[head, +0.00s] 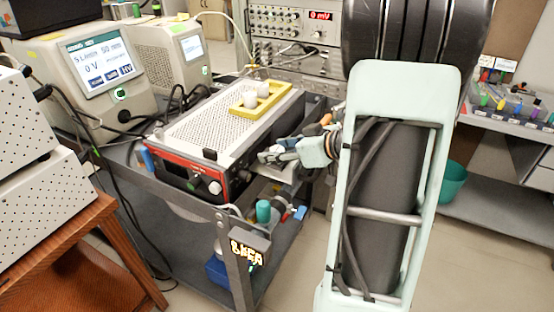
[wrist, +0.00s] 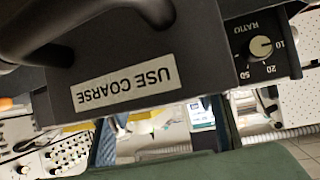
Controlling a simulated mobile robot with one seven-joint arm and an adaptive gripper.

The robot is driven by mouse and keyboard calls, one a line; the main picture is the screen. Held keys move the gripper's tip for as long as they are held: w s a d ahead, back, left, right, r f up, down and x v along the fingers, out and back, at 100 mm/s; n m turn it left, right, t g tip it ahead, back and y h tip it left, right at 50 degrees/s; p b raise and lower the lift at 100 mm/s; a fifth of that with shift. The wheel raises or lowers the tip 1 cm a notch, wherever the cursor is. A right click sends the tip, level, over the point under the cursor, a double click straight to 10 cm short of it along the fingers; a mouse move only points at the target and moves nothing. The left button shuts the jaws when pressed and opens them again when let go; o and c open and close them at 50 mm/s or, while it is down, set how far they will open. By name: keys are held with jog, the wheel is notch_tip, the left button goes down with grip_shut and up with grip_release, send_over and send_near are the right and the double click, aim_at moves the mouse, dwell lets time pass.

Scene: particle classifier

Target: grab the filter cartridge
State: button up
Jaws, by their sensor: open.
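I cannot tell for certain which object is the filter cartridge. Two short white cylinders (head: 257,93) sit in a yellow tray (head: 238,111) on top of the perforated instrument, in the head view. A teal-capped piece (head: 263,211) shows low at the cart's front corner. My gripper (head: 272,155) is open beside the right front corner of the red-fronted instrument, below the tray's level and apart from the white cylinders. Between its jaws I see nothing clearly held. The wrist view is upside down and filled by a dark box with a "USE COARSE" label (wrist: 124,88).
The red-fronted instrument (head: 185,176) stands on a grey cart with cables behind it. Two display units (head: 92,85) are at the left. A ratio knob (wrist: 261,47) is close in the wrist view. My arm hides much of the right side. Floor is clear at the lower right.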

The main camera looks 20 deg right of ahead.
jog(key=c, duration=1.3)
jog(key=shift+r, duration=0.2)
